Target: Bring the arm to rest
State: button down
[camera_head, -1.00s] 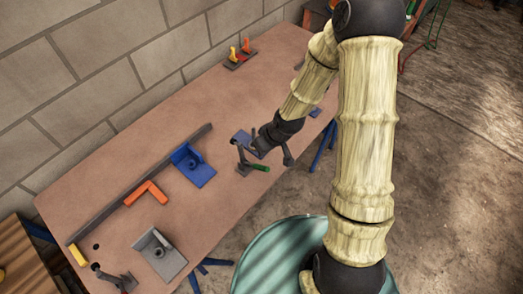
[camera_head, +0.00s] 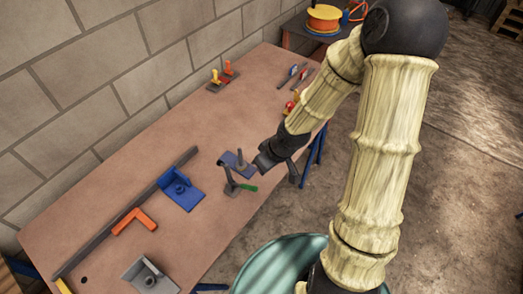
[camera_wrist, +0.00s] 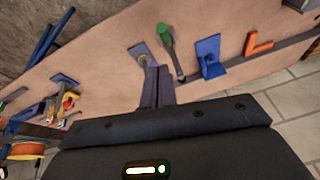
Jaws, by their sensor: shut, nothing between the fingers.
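In the wrist view the fingers of my gripper (camera_wrist: 159,88) point toward the bench, close together.
A blue bracket (camera_head: 182,192), an orange angle piece (camera_head: 134,221), a long dark bar (camera_head: 125,212) and a grey bracket (camera_head: 149,276) lie on the bench. A block wall (camera_head: 80,90) stands behind. An orange reel (camera_head: 323,18) is at the back.

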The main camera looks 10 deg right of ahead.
jog(key=s+d+r+m+h, duration=0.3)
jog(key=s+d+r+m, duration=0.4)
jog(key=r, duration=0.4)
jog(key=shift+s+d, duration=0.15)
jog(key=shift+s, duration=0.1)
jog(key=shift+d, duration=0.1)
